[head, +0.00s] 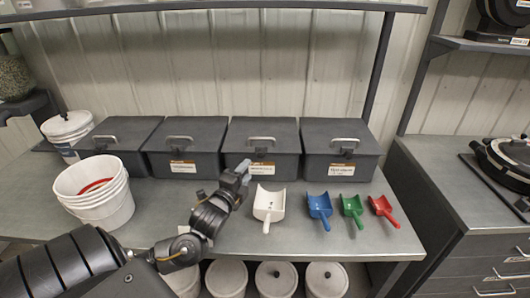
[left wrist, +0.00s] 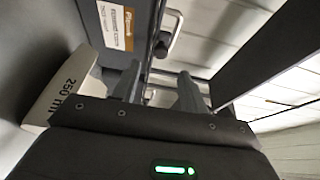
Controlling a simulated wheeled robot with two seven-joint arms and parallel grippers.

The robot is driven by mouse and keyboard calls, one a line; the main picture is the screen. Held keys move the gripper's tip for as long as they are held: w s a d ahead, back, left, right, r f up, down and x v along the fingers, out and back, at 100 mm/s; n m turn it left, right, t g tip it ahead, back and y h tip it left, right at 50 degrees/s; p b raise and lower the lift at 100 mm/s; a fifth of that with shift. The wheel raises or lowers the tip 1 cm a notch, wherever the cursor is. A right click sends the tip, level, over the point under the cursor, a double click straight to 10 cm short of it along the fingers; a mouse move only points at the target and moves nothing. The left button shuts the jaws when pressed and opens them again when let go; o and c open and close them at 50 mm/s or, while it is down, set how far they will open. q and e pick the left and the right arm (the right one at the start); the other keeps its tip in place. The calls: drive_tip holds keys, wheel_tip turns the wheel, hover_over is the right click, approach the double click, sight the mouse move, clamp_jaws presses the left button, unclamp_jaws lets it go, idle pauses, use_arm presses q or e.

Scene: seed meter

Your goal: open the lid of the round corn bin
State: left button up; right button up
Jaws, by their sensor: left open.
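No readable label marks a round corn bin. A white round bin with a lid and dark knob (head: 67,126) stands at the back left of the counter, its lid on. Several more round white bins with lids (head: 276,277) stand under the counter, partly cut off. My left gripper (head: 243,169) is above the counter in front of the third grey box from the left, far to the right of the back-left bin. In the left wrist view its two fingers (left wrist: 159,80) are apart with nothing held between them. My right gripper is not in view.
Several grey lidded boxes (head: 182,146) with handles line the back. Stacked white buckets (head: 93,189) stand at left. A white scoop (head: 268,202), also in the left wrist view (left wrist: 60,92), and blue (head: 319,206), green (head: 351,205) and red (head: 381,207) scoops lie on the counter.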

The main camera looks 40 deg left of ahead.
sight(260, 156)
use_arm(q)
drive_tip(key=p+x, duration=0.1)
drive_tip(key=x, duration=0.3)
drive_tip(key=p+x, duration=0.1)
drive_tip(key=x, duration=0.4)
drive_tip(key=shift+w+d+r, duration=0.1)
drive_tip(key=shift+d+r, duration=0.05)
drive_tip(key=shift+d, duration=0.05)
drive_tip(key=shift+x, duration=0.75)
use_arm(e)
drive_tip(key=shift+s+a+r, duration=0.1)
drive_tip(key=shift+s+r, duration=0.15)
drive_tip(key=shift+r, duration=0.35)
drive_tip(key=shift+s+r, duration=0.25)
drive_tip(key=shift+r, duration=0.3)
use_arm(q)
drive_tip(key=shift+c, duration=0.2)
clamp_jaws()
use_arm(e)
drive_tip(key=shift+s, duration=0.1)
